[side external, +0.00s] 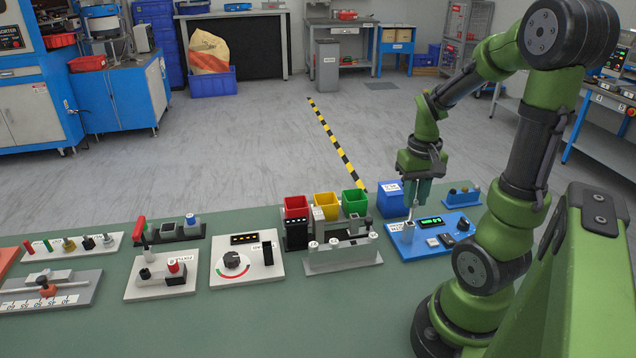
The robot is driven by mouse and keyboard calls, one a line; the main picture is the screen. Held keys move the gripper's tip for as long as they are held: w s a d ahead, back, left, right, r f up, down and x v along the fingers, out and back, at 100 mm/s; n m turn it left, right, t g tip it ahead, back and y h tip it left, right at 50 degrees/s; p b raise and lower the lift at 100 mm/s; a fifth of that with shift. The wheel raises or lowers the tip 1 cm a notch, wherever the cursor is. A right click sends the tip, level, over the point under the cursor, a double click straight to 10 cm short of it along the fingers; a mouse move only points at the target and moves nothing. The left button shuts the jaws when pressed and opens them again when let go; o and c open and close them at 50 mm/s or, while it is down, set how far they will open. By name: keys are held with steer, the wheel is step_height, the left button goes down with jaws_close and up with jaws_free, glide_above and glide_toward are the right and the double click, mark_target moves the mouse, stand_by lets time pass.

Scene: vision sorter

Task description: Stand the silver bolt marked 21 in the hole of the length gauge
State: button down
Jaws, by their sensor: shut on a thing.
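My gripper (417,190) points down over the right part of the bench, its teal fingers shut on a slim silver bolt (411,214). The bolt hangs roughly upright below the fingers; its marking is too small to read. Below it is a blue plate with a lit green display, which looks like the length gauge (462,236). The bolt's lower end is at or just above the small grey block (407,233) on the plate's left side. I cannot tell whether the tip is inside the block's hole.
Left of the gauge stand a grey fixture (345,262) and red (296,207), yellow (326,205) and green (354,202) bins. A small blue rack (462,194) is at right.

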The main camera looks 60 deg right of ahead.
mark_target(414, 206)
steer(key=shift+f, duration=1.7)
steer(key=c, duration=0.9)
jaws_free()
steer(key=shift+o, duration=0.3)
steer(key=o, duration=0.3)
steer(key=shift+o, duration=0.2)
steer(key=shift+r, duration=4.05)
